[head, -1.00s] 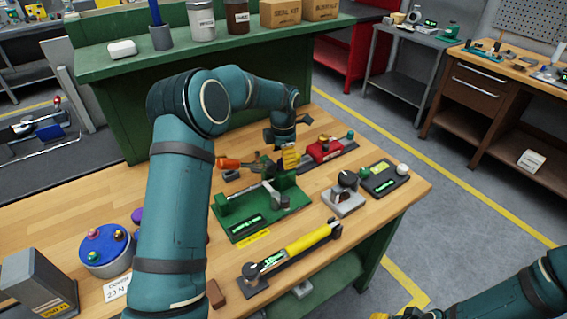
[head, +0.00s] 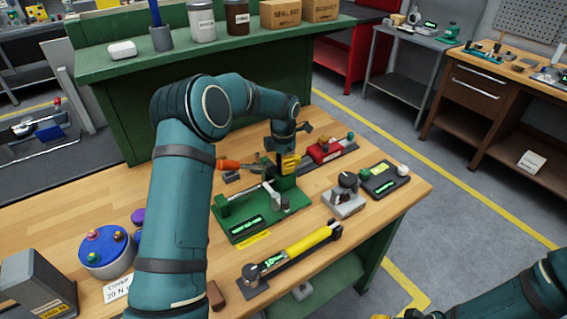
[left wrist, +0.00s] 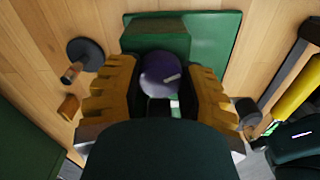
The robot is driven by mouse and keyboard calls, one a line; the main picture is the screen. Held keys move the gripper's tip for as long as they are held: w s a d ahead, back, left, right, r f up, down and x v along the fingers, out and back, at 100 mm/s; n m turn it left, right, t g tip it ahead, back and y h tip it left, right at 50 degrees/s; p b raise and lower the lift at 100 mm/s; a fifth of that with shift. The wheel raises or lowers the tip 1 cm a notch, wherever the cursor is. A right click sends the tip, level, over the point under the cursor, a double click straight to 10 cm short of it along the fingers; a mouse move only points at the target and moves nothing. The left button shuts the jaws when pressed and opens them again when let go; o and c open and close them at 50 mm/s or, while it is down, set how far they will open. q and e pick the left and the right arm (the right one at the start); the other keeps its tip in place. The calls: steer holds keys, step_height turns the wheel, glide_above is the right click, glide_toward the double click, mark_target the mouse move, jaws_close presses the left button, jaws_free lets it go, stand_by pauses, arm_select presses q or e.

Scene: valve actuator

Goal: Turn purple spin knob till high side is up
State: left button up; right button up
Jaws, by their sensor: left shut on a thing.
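The purple spin knob (left wrist: 160,74) shows round and dark between the two yellow fingers of my left gripper (left wrist: 160,88) in the left wrist view. The gripper is shut on it, with a finger on each side. The knob sits by a green block on the green fixture (left wrist: 217,45). In the head view my left gripper (head: 289,163) is over the back right of this fixture (head: 240,228) and hides the knob. The knob's high side cannot be made out. Only the edge of my right gripper shows at the bottom right of the head view.
A red device (head: 324,151) stands behind the gripper. A grey block with a black knob (head: 345,195) and a dark box (head: 384,180) are to the right. A yellow-handled tool (head: 308,240) lies in front.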

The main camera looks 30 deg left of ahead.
arm_select(q)
steer(key=shift+m, duration=0.3)
steer(key=m, duration=0.4)
steer(key=shift+f+m+p, duration=0.1)
steer(key=shift+m+p, duration=0.4)
steer(key=shift+m, duration=1.8)
steer(key=o, duration=1.2)
steer(key=shift+o, duration=0.2)
step_height(320, 180, up, 12)
